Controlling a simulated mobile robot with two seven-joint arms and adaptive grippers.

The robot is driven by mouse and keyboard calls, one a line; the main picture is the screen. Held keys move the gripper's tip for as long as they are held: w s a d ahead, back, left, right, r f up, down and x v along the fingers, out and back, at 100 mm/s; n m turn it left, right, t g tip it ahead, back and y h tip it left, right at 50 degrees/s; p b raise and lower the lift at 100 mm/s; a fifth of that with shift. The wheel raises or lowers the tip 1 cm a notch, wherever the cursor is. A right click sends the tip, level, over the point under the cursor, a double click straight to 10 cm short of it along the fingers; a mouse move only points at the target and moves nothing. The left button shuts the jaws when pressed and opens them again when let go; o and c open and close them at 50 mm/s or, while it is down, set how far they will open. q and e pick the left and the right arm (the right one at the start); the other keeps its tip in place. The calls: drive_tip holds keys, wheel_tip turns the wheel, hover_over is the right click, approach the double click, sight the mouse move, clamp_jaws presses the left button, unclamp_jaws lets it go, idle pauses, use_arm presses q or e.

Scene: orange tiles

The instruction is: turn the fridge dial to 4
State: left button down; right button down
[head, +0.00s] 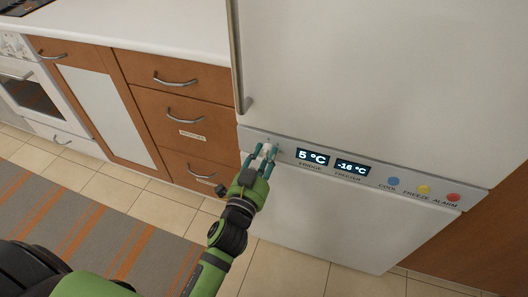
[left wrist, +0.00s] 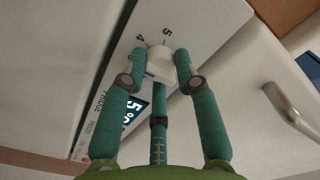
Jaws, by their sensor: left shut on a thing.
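The white fridge dial (head: 266,147) sits at the left end of the fridge's control strip (head: 375,158). My left gripper (head: 262,155) is shut on the dial. In the left wrist view, its green fingers (left wrist: 161,64) close around the pale dial (left wrist: 160,68). The printed numbers 4 and 5 show beyond the dial there; its other marks are hidden by the fingers. I cannot tell exactly which number the dial points to. The fridge display (head: 312,157) reads 5 °C. My right gripper is not in view.
The freezer display (head: 352,168) reads -16 °C. Blue, yellow and red buttons (head: 424,189) are farther right on the strip. The fridge handle (head: 240,75) hangs just above the dial. Wooden drawers (head: 185,115) stand to the left.

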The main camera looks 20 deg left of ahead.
use_arm(q)
drive_tip(key=m, duration=0.2)
drive_tip(key=shift+m+p, duration=0.4)
drive_tip(key=shift+m, duration=0.5)
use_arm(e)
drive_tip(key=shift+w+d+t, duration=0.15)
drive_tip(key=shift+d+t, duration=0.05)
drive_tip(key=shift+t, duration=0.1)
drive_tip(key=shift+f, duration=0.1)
use_arm(q)
drive_tip(key=c, duration=0.9)
unclamp_jaws()
drive_tip(key=shift+s, duration=0.1)
drive_tip(key=s, duration=0.7)
drive_tip(key=shift+s+a, duration=0.1)
